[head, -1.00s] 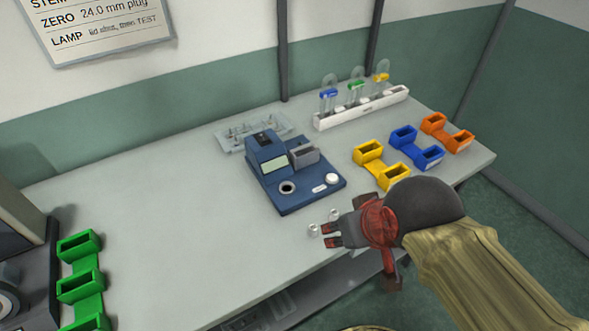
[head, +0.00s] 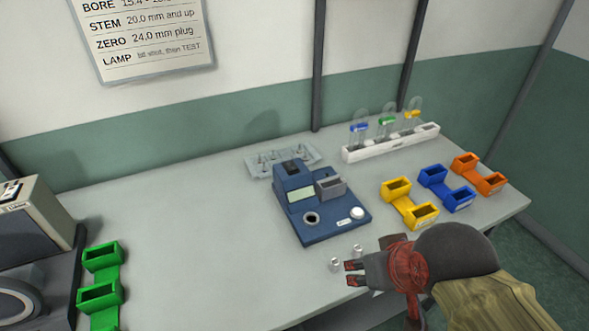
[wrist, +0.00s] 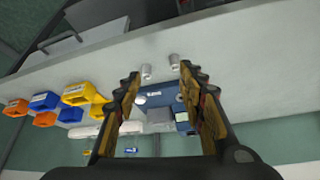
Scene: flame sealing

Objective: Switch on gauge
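The blue gauge (head: 318,208) stands on the bench in the middle of the head view. It has a pale display (head: 301,194), a grey block, a round dark socket (head: 311,218) and a white round knob or button (head: 357,213) at its front right. My gripper (head: 352,273) is in front of the gauge, apart from it, near the bench's front edge. In the wrist view the gripper (wrist: 160,82) has its two fingers spread with nothing held between them. The gauge (wrist: 162,97) shows between the fingers, partly hidden by the right finger.
Two small metal cylinders (head: 335,264) stand beside my fingertips. Yellow (head: 411,206), blue and orange bins stand right of the gauge. A white rack (head: 390,144) with clipped glass tubes is behind them, a clear tray (head: 262,164) behind the gauge. Green bins (head: 100,278) stand left; the bench between is clear.

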